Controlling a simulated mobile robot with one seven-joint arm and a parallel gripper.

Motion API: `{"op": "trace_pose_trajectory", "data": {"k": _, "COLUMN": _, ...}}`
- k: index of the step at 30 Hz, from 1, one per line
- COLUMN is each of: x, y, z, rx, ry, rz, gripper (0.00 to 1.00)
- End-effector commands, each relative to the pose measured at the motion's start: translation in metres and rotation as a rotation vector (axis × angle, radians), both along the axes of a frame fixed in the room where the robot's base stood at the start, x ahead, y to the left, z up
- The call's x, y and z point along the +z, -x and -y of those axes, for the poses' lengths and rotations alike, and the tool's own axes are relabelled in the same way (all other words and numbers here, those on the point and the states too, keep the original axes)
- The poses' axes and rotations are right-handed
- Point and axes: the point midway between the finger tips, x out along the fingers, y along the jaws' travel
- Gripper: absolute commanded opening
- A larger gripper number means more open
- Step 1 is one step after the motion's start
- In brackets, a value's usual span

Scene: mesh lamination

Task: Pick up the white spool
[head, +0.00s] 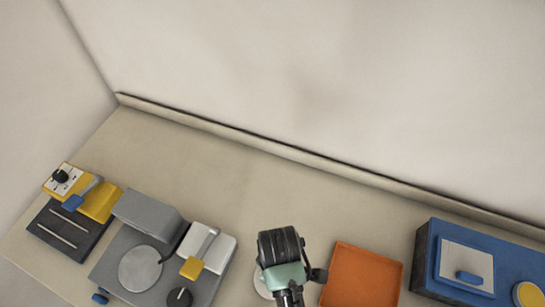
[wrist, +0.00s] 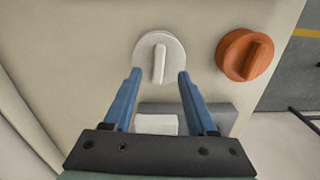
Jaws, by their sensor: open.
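The white spool (wrist: 159,48), a round white disc with a raised ridge across it, lies on the bench in the wrist view. My gripper (wrist: 159,71) is open, with its two blue fingers apart. In the picture its fingertips lie at the lower left and lower right of the spool, with the ridge between them. Nothing is held. I cannot tell how far above the spool the fingertips are. In the head view, a white edge, likely the spool (head: 261,284), shows beside my arm, which hides the rest and the fingers.
An orange-brown disc with a ridge (wrist: 246,54) lies right of the spool. A grey and white block (wrist: 155,124) shows between my fingers. The head view has an orange tray (head: 340,290), a blue machine (head: 425,262), a grey machine (head: 150,215) and a yellow device (head: 100,203). Bench behind is clear.

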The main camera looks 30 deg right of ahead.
Motion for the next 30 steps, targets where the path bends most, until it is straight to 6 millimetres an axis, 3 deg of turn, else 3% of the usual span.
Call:
{"op": "trace_pose_trajectory", "data": {"k": 8, "x": -0.019, "y": -0.002, "z": -0.001, "rx": -0.001, "ry": 0.001, "rz": 0.002, "gripper": 0.57}}
{"op": "trace_pose_trajectory", "data": {"k": 19, "x": -0.061, "y": -0.009, "z": -0.007, "rx": -0.001, "ry": 0.001, "rz": 0.003, "gripper": 0.57}}
{"op": "trace_pose_trajectory", "data": {"k": 28, "x": -0.065, "y": -0.009, "z": -0.006, "rx": -0.001, "ry": 0.002, "rz": 0.005, "gripper": 0.57}}
{"op": "trace_pose_trajectory", "data": {"k": 30, "x": -0.065, "y": -0.009, "z": -0.006, "rx": -0.001, "ry": 0.002, "rz": 0.005, "gripper": 0.48}}
